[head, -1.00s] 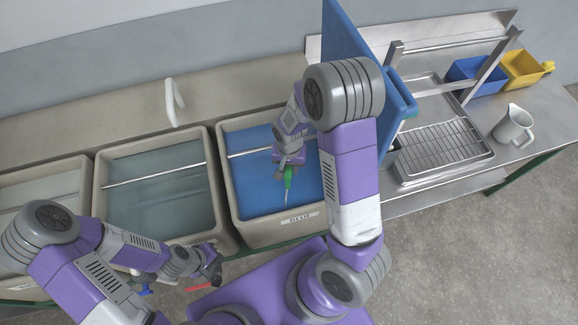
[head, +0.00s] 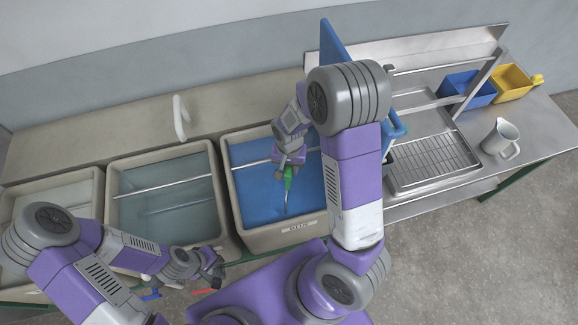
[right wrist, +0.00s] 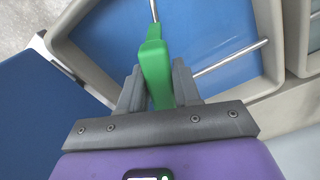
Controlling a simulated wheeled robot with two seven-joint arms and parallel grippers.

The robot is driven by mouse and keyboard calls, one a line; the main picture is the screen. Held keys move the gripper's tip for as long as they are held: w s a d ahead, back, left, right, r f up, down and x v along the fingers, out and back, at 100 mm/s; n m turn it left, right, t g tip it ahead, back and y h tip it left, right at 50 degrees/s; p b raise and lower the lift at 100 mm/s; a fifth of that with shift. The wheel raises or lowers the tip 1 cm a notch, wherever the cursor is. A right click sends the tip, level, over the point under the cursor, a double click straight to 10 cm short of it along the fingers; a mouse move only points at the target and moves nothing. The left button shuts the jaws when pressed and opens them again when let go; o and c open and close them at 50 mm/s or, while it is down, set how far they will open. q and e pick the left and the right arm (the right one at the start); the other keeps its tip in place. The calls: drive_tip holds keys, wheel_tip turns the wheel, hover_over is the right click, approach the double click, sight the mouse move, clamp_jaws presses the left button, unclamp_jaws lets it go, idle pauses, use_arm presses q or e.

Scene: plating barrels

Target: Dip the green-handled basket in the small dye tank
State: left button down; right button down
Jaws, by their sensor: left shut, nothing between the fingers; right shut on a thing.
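My right gripper (head: 289,165) is shut on the green handle (head: 288,178) above the tank of blue liquid (head: 262,240), which bears a label reading BLUE. The right wrist view also shows the green handle (right wrist: 156,72) between the two fingers (right wrist: 156,88). A thin metal rod runs from the handle down to the blue liquid (head: 255,190). The basket body is not visible; whether it is under the surface I cannot tell. My left gripper (head: 214,277) is shut and empty, low in front of the tanks.
A tank of grey-green liquid (head: 215,215) and a paler tank (head: 92,178) stand to the left. Metal bars cross the tanks. An upright blue panel (head: 338,45) stands behind my right arm. A drain rack (head: 432,160), white jug (head: 500,137), blue bin (head: 465,92) and yellow bin (head: 513,84) are right.

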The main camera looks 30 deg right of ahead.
wheel_tip(320, 180, up, 22)
drive_tip(key=p, duration=0.9)
drive_tip(key=shift+r+p, duration=0.15)
drive_tip(key=shift+p, duration=0.15)
idle(0.5)
idle(0.4)
